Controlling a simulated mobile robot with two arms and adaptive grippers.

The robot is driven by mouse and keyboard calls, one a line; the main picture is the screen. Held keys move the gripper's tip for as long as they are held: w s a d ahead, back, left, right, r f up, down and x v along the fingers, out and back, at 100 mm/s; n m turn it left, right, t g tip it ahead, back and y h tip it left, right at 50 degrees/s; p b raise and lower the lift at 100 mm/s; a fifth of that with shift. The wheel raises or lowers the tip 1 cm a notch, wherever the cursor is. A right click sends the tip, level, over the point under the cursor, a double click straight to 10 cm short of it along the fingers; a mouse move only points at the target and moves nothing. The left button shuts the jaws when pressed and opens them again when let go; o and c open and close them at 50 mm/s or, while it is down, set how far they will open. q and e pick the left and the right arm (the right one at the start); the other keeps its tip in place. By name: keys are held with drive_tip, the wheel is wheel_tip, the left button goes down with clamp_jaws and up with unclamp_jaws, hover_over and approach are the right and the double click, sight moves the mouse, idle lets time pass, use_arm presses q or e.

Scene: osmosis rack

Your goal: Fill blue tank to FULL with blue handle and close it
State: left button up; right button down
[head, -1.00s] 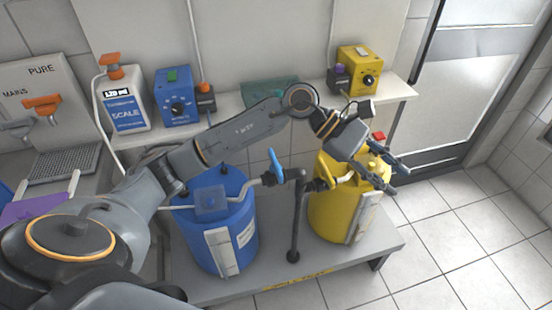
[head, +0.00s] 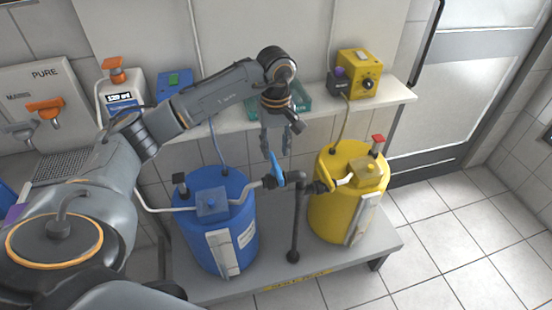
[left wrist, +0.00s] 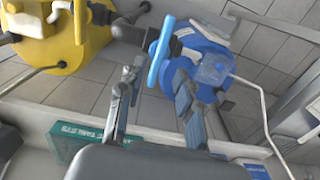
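The blue tank (head: 243,213) stands on the low grey bench, with a blue box on its lid and a pale gauge panel (head: 222,251) on its front. I cannot read its level. The blue handle (head: 275,169) stands tilted upright on the dark pipe between the two tanks. My left gripper (head: 277,152) points down just above and behind the handle, fingers apart and empty. In the left wrist view, the handle (left wrist: 160,52) lies beyond and between the open fingertips (left wrist: 156,80); I cannot tell whether they touch it. My right gripper is out of view.
A yellow tank (head: 335,205) stands right of the pipe (head: 297,220). The tiled floor at right is clear.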

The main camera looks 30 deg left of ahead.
sight(276, 165)
use_arm(q)
wheel_tip(276, 165, down, 6)
drive_tip(key=shift+r+p, duration=0.15)
drive_tip(key=shift+p, duration=0.4)
clamp_jaws()
